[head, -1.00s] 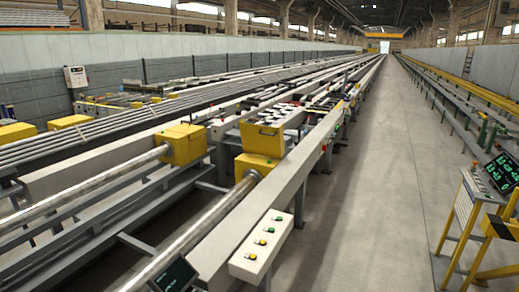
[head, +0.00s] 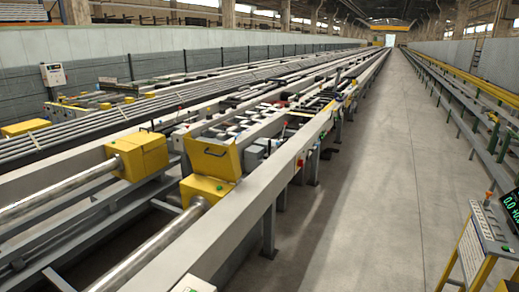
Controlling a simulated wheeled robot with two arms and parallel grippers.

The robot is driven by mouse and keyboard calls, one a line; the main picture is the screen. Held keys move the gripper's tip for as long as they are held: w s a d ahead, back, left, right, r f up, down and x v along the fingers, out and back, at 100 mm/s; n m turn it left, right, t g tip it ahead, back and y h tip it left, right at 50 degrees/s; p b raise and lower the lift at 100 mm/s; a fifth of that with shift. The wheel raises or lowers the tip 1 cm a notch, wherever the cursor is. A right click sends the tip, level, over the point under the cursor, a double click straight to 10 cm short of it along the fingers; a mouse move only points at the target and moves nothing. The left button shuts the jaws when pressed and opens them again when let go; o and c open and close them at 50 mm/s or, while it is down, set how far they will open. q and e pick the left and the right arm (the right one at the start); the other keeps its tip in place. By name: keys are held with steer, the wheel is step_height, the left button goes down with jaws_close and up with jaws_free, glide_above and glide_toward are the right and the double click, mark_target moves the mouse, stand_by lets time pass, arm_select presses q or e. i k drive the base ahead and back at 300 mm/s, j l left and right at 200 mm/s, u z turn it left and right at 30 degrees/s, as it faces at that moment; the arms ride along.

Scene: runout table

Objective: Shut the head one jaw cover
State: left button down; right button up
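Two yellow jaw housings stand on the long grey machine beds, each at the end of a thick metal bar. On the nearer right one (head: 207,191), the yellow cover (head: 212,157) stands raised at its far side, with a dark handle on its face. The left one (head: 138,156) looks shut, with a handle on its top. No label shows which of the two is head one. Neither of my grippers is in view.
A grey rail (head: 255,185) runs along the right side of the nearer bed. A clear concrete aisle (head: 360,190) lies right of it. A yellow-framed console (head: 478,245) stands at the lower right. A push-button box (head: 192,284) is cut off at the bottom edge.

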mark_target(212, 160)
steer(key=i+l, duration=0.3)
steer(key=i, duration=0.2)
steer(key=i+l, duration=0.25)
steer(key=i, duration=0.25)
steer(key=i+l, duration=0.3)
steer(key=i, duration=0.2)
steer(key=i+j+z, duration=0.1)
steer(key=i+j, duration=0.75)
steer(key=i, duration=0.15)
